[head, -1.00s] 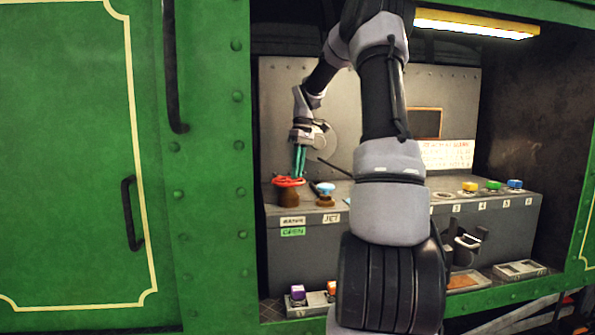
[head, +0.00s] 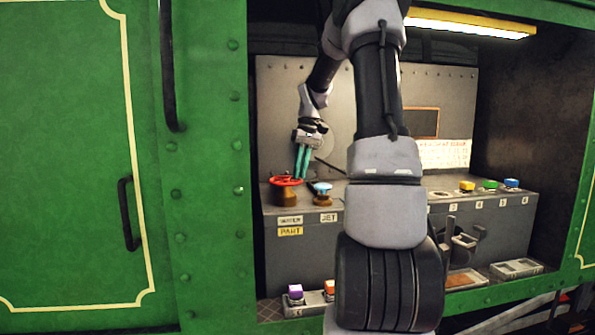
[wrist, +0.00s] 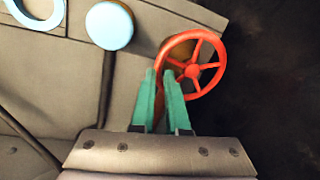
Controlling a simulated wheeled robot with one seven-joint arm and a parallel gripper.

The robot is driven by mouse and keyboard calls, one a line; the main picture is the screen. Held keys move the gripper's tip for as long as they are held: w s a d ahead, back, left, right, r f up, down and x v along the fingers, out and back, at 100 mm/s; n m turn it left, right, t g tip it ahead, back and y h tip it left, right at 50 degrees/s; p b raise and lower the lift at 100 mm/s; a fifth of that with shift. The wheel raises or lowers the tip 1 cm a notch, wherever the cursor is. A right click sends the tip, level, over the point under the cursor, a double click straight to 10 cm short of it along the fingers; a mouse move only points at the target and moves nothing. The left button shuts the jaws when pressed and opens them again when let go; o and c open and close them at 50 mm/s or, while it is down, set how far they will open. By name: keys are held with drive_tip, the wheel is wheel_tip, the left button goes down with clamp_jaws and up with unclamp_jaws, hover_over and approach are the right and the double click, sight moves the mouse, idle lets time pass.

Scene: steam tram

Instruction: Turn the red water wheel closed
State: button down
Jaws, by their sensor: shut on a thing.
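The red water wheel (head: 286,181) sits on a brown base at the left end of the grey console. In the wrist view the spoked red wheel (wrist: 194,69) lies at the upper right of the fingers. My gripper (head: 299,176) reaches down to the wheel with its teal fingers. In the wrist view my gripper (wrist: 160,76) is shut on the wheel's near-left rim, which passes between the fingertips. Below the wheel, a WATER label (head: 290,220) stands above a yellow label (head: 290,231) that reads PART.
A light-blue knob (head: 322,187), marked JET, stands just right of the wheel. It also shows in the wrist view (wrist: 109,25). Yellow (head: 467,186), green (head: 489,184) and blue (head: 511,183) buttons sit further right. My arm hides the console's middle.

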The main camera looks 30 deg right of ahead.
sight(296, 183)
drive_tip(key=s+m, duration=0.1)
drive_tip(key=m, duration=0.1)
drive_tip(key=s+m, duration=0.1)
drive_tip(key=m, duration=0.1)
drive_tip(key=shift+a+m+t, duration=0.15)
drive_tip(key=shift+m+t, duration=0.15)
drive_tip(key=shift+t, duration=0.1)
drive_tip(key=m, duration=0.1)
drive_tip(key=s+m, duration=0.1)
drive_tip(key=m, duration=0.1)
drive_tip(key=shift+s+a+m+t+h, duration=0.2)
drive_tip(key=shift+a+m+t+h, duration=0.1)
drive_tip(key=shift+a, duration=0.1)
drive_tip(key=m, duration=0.2)
drive_tip(key=s+a+m, duration=0.1)
drive_tip(key=m, duration=0.1)
drive_tip(key=shift+s+a+h, duration=0.1)
drive_tip(key=shift+a+h, duration=0.1)
drive_tip(key=shift+h, duration=0.2)
drive_tip(key=shift+s+a+m+t+h, duration=0.15)
drive_tip(key=shift+a+m, duration=0.2)
drive_tip(key=shift+m, duration=0.6)
drive_tip(key=shift+s+a+m+t+h, duration=0.15)
drive_tip(key=shift+a+m, duration=0.15)
drive_tip(key=shift+m, duration=0.65)
drive_tip(key=c, duration=0.9)
unclamp_jaws()
